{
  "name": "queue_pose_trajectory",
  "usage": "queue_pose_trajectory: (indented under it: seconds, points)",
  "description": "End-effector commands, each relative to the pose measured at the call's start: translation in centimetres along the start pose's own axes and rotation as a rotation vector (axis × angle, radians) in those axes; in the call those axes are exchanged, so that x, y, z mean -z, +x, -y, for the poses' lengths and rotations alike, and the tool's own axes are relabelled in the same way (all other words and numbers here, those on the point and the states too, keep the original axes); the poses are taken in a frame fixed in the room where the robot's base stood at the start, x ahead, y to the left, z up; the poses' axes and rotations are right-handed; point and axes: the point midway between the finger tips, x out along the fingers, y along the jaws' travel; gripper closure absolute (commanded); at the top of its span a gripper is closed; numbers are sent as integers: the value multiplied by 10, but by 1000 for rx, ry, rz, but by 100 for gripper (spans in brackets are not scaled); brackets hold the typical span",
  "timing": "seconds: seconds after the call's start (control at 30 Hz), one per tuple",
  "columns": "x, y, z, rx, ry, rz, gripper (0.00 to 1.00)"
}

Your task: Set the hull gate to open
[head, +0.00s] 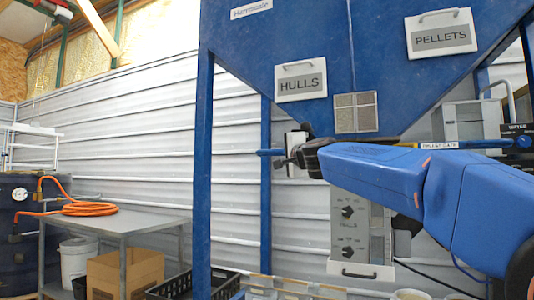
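A large blue hopper (285,45) fills the upper middle, with a HULLS plate (301,80) on its left and a PELLETS plate (440,33) on its right. Below the HULLS plate, a short blue bar (269,152), apparently the hull gate's handle, points left from a small pale plate (296,137). My gripper (291,160) reaches in from the right, with its dark fingers at the bar's right end. The fingers overlap the pale plate. I cannot tell whether they touch or hold the bar. My wrist and forearm hide the area behind them, and the gate's position is unclear.
A second blue bar (492,143) with a yellow label too small to read surely runs right behind my arm. A grey control box (355,232) with knobs hangs below my arm. Blue hopper legs (203,180) stand left. A metal table (118,220) holds an orange hose (90,208).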

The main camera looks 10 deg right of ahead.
Motion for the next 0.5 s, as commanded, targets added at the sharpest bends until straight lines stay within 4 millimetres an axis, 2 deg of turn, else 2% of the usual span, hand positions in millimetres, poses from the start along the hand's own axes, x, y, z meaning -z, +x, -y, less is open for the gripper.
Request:
queue_pose_trajectory:
  seconds: [0.1,0.5]
  points:
    - [-1,20,-1,-1,0,1,69]
    - [0,79,-1,-1,-1,0,69]
